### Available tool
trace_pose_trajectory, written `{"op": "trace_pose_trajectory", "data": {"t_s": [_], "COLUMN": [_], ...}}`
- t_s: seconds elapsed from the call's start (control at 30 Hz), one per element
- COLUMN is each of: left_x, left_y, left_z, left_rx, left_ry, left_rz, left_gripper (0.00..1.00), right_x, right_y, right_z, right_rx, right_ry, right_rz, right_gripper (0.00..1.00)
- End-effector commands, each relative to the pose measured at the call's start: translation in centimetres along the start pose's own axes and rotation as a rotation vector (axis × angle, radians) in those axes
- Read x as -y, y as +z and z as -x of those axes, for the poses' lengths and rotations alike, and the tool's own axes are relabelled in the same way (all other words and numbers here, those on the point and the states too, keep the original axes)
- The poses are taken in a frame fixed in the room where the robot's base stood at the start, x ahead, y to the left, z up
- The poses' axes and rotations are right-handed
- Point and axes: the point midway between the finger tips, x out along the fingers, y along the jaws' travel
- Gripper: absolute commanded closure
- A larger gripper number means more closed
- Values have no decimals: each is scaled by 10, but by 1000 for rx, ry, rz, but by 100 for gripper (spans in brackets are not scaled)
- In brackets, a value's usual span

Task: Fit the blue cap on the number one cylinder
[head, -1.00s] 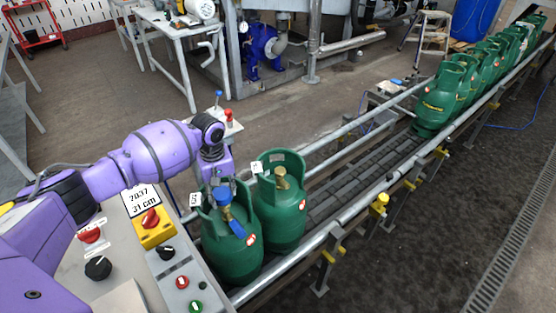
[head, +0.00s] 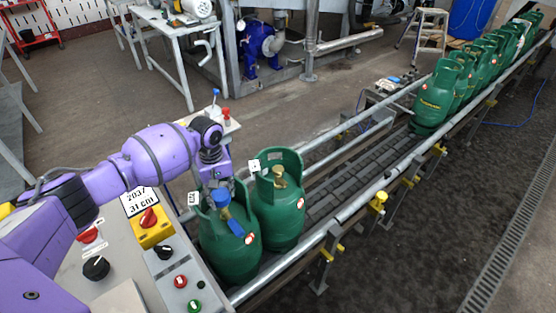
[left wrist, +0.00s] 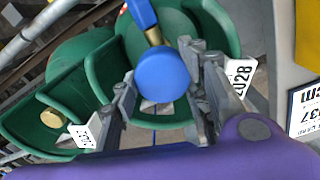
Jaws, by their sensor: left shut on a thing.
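My left gripper (head: 217,185) reaches down over the nearest green cylinder (head: 229,252). Its fingers are shut on the round blue cap (left wrist: 164,76), which shows between them in the left wrist view. In the head view, the blue cap (head: 221,197) is at the top of that cylinder, inside its collar. A blue piece (head: 236,228) with a brass part (left wrist: 153,36) extends from beside the cap. I cannot tell whether the cap is seated on the valve. A second green cylinder (head: 281,215) with a bare brass valve stands right beside the first. My right gripper is not in view.
Both cylinders stand on the roller conveyor (head: 345,166), between metal rails. More green cylinders (head: 437,95) queue at its far end. A control panel (head: 172,264) with knobs and a number display (head: 140,201) is at the left. The conveyor's middle stretch is clear.

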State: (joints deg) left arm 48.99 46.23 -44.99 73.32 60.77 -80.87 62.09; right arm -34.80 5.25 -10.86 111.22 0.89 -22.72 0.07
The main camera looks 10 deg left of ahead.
Motion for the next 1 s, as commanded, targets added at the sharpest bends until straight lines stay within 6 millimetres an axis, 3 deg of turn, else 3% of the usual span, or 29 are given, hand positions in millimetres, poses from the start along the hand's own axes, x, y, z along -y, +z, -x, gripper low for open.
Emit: {"op": "trace_pose_trajectory", "data": {"t_s": [1.0], "left_x": [2], "left_y": [1], "left_z": [-28], "left_rx": [3], "left_ry": [-2], "left_rz": [0], "left_gripper": [76], "right_x": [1], "right_y": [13], "right_z": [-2], "right_rx": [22], "right_ry": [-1], "right_rz": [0], "right_gripper": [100]}}
